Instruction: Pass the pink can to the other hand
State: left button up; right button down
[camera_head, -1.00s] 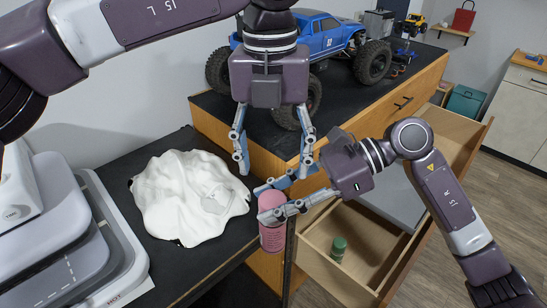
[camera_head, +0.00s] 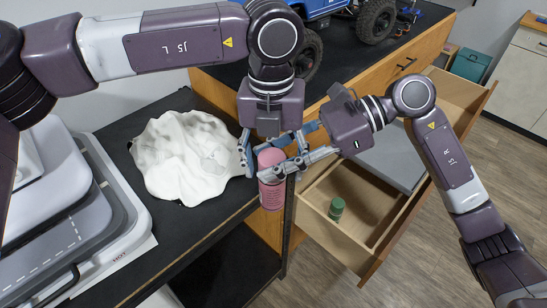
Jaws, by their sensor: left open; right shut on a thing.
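Whether the left fingers touch the can cannot be told. The fingers of both grippers overlap and hide part of the can's upper end.
A crumpled white cloth (camera_head: 186,158) lies left of the can. A grey machine (camera_head: 85,220) stands at the left. An open wooden drawer (camera_head: 350,236) holding a green-capped jar (camera_head: 336,208) is at the right. A blue toy truck (camera_head: 372,18) stands on the upper counter.

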pick_arm(q)
jog(key=shift+c, duration=0.2)
jog(key=c, duration=1.3)
jog(key=shift+c, duration=0.3)
pick_arm(e)
jog(key=c, duration=1.2)
grip_release()
jog(key=shift+c, duration=0.2)
